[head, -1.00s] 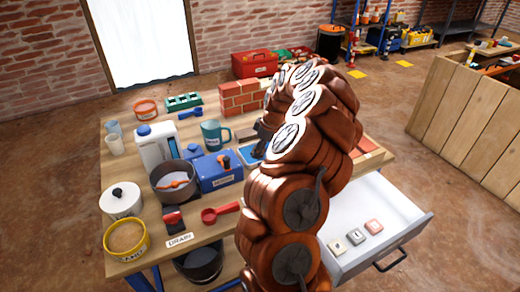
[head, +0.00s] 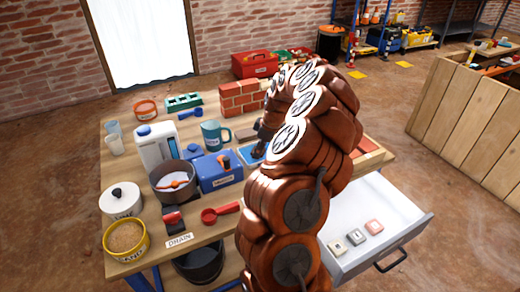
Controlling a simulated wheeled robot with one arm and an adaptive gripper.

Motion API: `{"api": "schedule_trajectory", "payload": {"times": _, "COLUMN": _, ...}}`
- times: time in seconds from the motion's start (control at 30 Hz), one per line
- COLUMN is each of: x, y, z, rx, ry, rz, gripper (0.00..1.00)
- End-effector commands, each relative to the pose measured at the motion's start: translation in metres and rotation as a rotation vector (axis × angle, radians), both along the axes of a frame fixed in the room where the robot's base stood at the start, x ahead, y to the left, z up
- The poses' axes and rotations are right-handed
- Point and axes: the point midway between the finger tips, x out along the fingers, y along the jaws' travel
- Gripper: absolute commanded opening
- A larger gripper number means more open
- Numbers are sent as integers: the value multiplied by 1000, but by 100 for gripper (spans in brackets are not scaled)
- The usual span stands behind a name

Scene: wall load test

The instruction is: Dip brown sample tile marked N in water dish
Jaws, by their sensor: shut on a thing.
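The water dish (head: 247,156) is blue and shallow and stands on the workbench, partly covered by my arm. My gripper (head: 259,151) is dark, points down and is low at the dish, partly behind my own red-brown arm. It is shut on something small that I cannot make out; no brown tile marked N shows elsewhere. Whether the held thing touches the water is hidden. Other sample tiles, a white-grey one (head: 337,249), a grey one (head: 355,237) and a pinkish one (head: 374,227), lie in the open drawer (head: 400,205).
A blue box (head: 218,180), a teal mug (head: 211,134) and a dark pot (head: 173,190) stand left of the dish. A small brick wall (head: 240,97) stands behind. A red scoop (head: 212,216) lies near the front edge, by the DRAIN label (head: 179,241).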

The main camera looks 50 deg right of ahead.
Motion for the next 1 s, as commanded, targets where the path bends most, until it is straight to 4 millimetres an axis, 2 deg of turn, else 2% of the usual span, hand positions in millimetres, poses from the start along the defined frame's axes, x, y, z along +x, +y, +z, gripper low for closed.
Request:
{"api": "schedule_trajectory", "payload": {"times": 0.17, "x": -1, "y": 1, "z": 3, "rx": 3, "ry": 3, "rz": 1, "gripper": 19}}
{"api": "schedule_trajectory", "payload": {"times": 1.0, "x": 0, "y": 0, "z": 60, "rx": 0, "ry": 0, "rz": 1, "gripper": 19}}
